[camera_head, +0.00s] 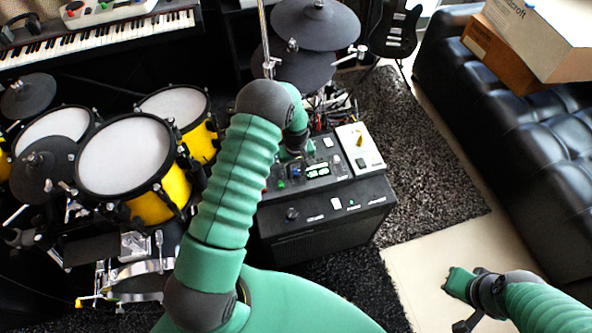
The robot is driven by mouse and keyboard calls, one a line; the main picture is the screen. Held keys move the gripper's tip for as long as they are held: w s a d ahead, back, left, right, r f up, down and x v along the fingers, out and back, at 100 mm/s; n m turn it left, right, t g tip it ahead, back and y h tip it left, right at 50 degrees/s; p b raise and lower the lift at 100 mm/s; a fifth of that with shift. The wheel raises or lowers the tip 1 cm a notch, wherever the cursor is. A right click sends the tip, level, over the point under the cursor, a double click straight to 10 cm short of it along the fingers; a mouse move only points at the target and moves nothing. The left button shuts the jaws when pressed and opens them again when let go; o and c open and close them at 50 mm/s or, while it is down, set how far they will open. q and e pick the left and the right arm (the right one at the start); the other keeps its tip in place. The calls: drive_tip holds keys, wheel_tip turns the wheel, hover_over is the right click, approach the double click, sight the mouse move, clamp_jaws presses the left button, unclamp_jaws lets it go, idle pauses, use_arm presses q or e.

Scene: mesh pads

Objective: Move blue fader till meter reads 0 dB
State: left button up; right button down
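A black mixer-like unit (345,168) with small knobs and buttons sits on top of a black amplifier box (330,232). A small lit green display (318,170) shows on its panel, too small to read. I cannot make out a blue fader; part of the panel is behind my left arm. My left gripper (297,152) reaches down at the unit's back left edge, partly hidden by the arm, and its fingers are too small to tell open or shut. My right gripper (460,300) is low at the right, over the pale floor, away from the unit.
A white panel with a yellow knob (360,150) adjoins the unit's right. Yellow drums (125,158) stand left, cymbal pads (315,24) behind, a keyboard (100,42) at back left. A black sofa (500,120) with boxes (545,35) is at right. Pale floor (425,265) is clear.

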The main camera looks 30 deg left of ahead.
use_arm(q)
drive_tip(key=shift+c, duration=0.3)
clamp_jaws()
idle(1.1)
